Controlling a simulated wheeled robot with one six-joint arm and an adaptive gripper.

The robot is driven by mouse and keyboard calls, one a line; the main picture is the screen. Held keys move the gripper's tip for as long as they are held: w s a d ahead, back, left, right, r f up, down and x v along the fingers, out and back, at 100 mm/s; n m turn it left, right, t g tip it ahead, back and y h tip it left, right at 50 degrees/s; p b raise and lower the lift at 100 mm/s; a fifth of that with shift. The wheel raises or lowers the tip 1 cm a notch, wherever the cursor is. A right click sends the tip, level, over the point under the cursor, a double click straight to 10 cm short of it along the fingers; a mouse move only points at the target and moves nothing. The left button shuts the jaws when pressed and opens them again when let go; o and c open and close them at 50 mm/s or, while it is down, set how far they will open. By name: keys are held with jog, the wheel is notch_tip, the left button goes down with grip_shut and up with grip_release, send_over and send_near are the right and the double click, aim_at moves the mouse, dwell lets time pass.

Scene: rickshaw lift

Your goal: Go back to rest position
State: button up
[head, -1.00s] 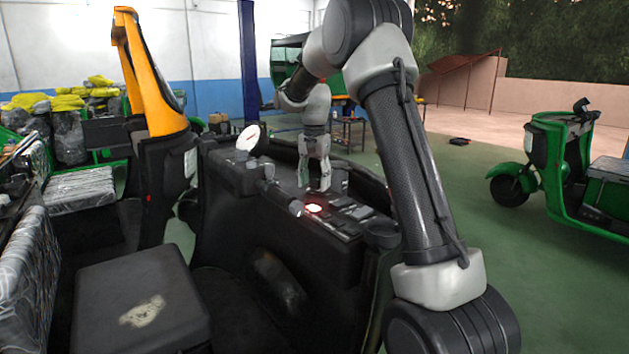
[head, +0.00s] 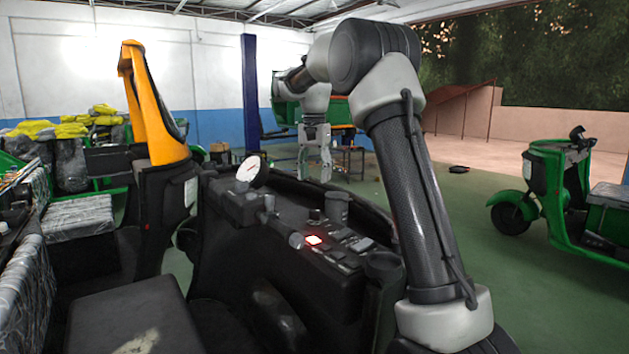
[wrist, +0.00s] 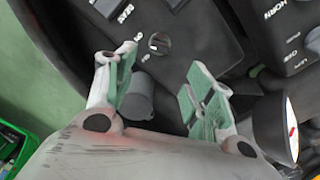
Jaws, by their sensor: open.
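My gripper (head: 314,179) is open and empty. It hangs pointing down above the far part of the rickshaw's black dashboard (head: 275,245), clear of the surface. In the wrist view its two green-padded fingers (wrist: 163,62) stand apart over the dashboard panel. A dark grey cylinder (wrist: 139,98) shows between and below the fingers there, and a small black knob (wrist: 158,43) lies beyond the fingertips. My arm reaches in from the right side of the head view, bent at the elbow.
A yellow-and-black rickshaw frame (head: 152,110) stands left. A blue post (head: 251,95) is behind. A green vehicle (head: 560,190) stands right, with open green floor before it.

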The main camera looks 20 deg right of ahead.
dwell(0.4)
jog(key=f+n, duration=0.1)
jog(key=f, duration=0.1)
jog(key=s+f+n, duration=0.1)
jog(key=f+n, duration=0.1)
jog(key=shift+f, duration=0.1)
jog(key=s+a+n+t, duration=0.2)
jog(key=s+n+t, duration=0.2)
jog(key=s, duration=3.3)
jog(key=shift+s+n, duration=0.15)
jog(key=shift+n, duration=1.35)
